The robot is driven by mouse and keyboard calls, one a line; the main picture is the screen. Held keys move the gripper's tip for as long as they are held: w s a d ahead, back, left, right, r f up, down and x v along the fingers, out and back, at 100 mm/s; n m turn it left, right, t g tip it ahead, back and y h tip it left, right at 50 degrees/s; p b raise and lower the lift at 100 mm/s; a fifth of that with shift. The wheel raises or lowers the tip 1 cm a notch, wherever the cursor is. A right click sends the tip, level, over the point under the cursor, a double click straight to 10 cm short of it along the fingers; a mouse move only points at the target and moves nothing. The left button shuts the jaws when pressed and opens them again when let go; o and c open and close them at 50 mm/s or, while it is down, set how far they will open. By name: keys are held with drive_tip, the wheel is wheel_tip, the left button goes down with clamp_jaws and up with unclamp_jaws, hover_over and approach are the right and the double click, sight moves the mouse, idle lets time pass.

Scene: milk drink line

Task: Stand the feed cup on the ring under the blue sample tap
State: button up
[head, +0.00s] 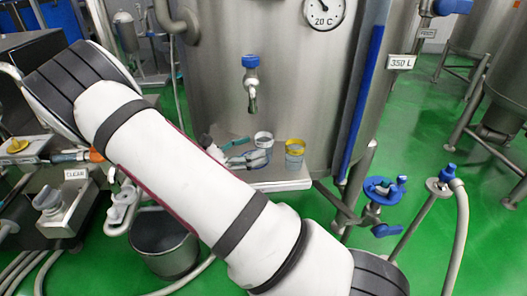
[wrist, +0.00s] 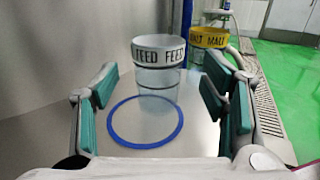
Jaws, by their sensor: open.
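The feed cup (wrist: 158,80) is clear with a white lettered band and stands upright on the steel shelf. In the wrist view the blue ring (wrist: 112,132) lies nearer than the cup; the cup's base overlaps its far right edge and is off centre. The cup also shows in the head view (head: 263,140). The blue sample tap (head: 251,82) hangs from the tank above the shelf. My gripper (wrist: 163,100) is open, its green-padded fingers to the left and right of the cup with gaps on both sides.
A yellow-banded malt cup (wrist: 208,44) stands behind and to the right of the feed cup; it also shows in the head view (head: 294,153). The tank wall (wrist: 60,50) rises on the left. The shelf (head: 290,184) ends just right of the malt cup.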

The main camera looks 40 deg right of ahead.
sight(256, 145)
drive_tip(key=d, duration=0.4)
drive_tip(key=shift+s+d+r, duration=0.1)
drive_tip(key=shift+s+d, duration=0.25)
drive_tip(key=shift+d, duration=0.05)
drive_tip(key=c, duration=1.4)
drive_tip(key=shift+c, duration=0.2)
drive_tip(key=shift+r, duration=0.1)
